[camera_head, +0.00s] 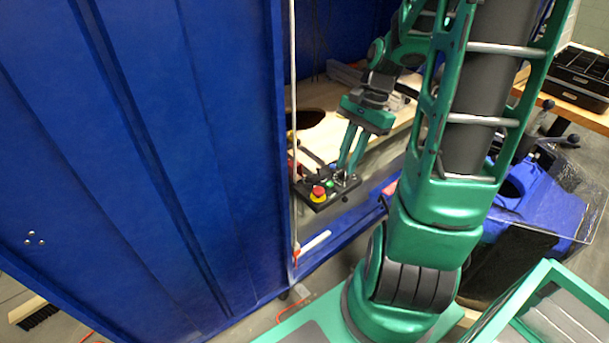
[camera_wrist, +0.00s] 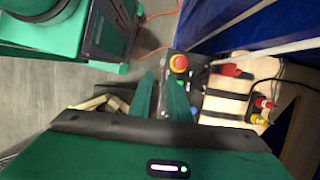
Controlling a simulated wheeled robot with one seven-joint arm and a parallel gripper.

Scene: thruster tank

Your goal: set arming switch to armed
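A black control box (camera_head: 316,206) sits at the front edge of the bench inside the blue enclosure. It carries a red emergency button on a yellow collar (camera_head: 318,192), also seen in the wrist view (camera_wrist: 179,63), and a small green button (camera_head: 330,183). My gripper (camera_head: 347,173) points down at the right end of the box. In the wrist view its two green fingers (camera_wrist: 161,80) are apart, with a gap between the tips. Small metallic parts show by the fingertips, but I cannot make out the arming switch or its position. Contact is unclear.
A large blue panel (camera_head: 140,150) stands on the left, its edge close to the box. The wooden bench (camera_head: 375,135) has a dark round hole behind the box. Red and yellow connectors (camera_wrist: 262,104) with a black cable show at the right in the wrist view.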

